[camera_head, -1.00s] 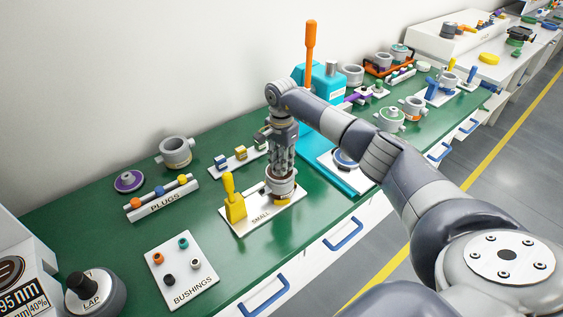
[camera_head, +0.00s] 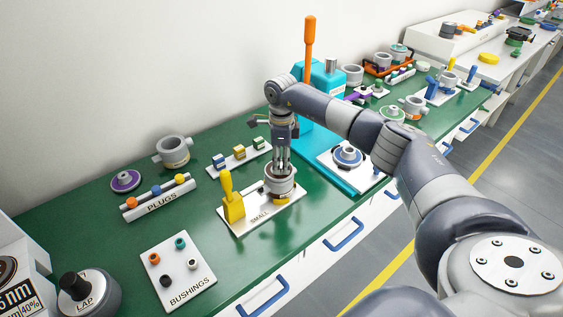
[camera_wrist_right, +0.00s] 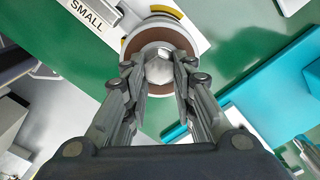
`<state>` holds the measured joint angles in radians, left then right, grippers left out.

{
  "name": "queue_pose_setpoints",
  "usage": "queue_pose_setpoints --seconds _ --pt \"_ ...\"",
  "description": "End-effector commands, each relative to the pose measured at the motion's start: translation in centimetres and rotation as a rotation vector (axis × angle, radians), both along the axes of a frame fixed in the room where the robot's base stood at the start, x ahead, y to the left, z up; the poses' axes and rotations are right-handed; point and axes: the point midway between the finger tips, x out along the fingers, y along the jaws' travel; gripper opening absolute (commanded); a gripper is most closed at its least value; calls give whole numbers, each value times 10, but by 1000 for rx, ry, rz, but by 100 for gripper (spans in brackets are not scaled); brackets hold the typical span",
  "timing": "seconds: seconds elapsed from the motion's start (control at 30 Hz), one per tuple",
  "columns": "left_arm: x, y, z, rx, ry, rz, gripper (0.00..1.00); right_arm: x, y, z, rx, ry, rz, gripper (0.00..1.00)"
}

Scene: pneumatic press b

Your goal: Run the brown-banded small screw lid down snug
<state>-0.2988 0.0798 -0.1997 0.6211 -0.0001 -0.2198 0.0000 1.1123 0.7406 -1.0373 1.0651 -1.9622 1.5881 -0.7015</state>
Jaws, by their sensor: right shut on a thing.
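The brown-banded small screw lid (camera_wrist_right: 135,73) sits on top of the small grey vessel (camera_head: 281,186), on the white plate marked SMALL (camera_head: 252,221). In the right wrist view the lid shows as a brown ring around a pale hex knob (camera_wrist_right: 158,70). My right gripper (camera_head: 281,168) points straight down over the vessel. In the right wrist view its two fingers (camera_wrist_right: 158,78) are closed on opposite sides of the knob. Whether a gap is left under the lid cannot be told. My left gripper is not in view.
A yellow clamp with an upright handle (camera_head: 233,205) stands on the same plate, left of the vessel. A teal press (camera_head: 322,85) with an orange lever is behind right. The plugs rack (camera_head: 160,200) and bushings plate (camera_head: 178,270) lie left. Green bench top is clear between them.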

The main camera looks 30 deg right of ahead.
Motion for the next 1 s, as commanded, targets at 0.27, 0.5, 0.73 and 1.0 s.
queue_pose_setpoints --seconds 0.27,0.5,0.73,1.0 --pt "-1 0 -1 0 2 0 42 0 0 2 -2 -5 -264 1" --pt "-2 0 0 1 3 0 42 0 2 4 0 -6 -492 1" --pt "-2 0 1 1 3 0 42 -1 3 4 1 -8 -711 1" --pt "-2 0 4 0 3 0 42 0 5 5 2 -8 -968 1"
